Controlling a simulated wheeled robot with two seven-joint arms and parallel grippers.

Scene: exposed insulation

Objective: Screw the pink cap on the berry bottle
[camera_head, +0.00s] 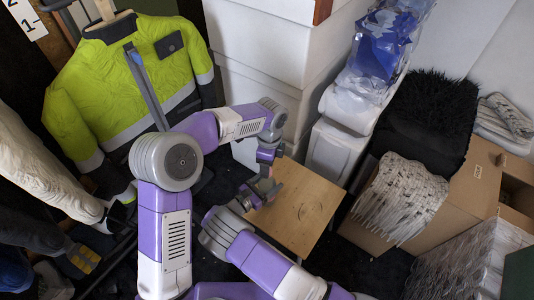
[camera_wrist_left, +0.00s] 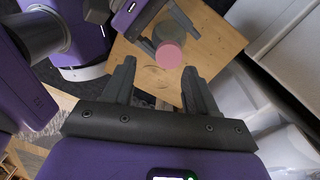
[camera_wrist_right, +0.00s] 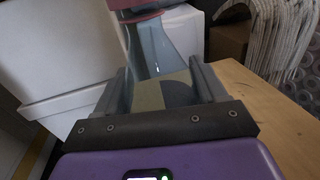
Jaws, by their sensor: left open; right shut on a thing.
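My right gripper (camera_head: 262,192) is shut on the clear berry bottle (camera_wrist_right: 158,50) and holds it upright, with a yellowish and grey label between the fingers. The pink cap (camera_wrist_left: 169,55) shows as a round disc at the top of the bottle in the left wrist view. Its lower edge (camera_wrist_right: 130,4) shows at the top of the right wrist view. I cannot tell how tightly it sits on the neck. My left gripper (camera_head: 268,155) is open and empty above the cap; in the left wrist view its fingers (camera_wrist_left: 158,88) are spread, with the cap beyond them.
A small wooden table (camera_head: 305,205) lies below and right of the grippers, its visible top bare. White boxes (camera_head: 262,60) stand behind. A cardboard box (camera_head: 455,205) with pale hangers is at right. A yellow jacket (camera_head: 120,80) hangs at left.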

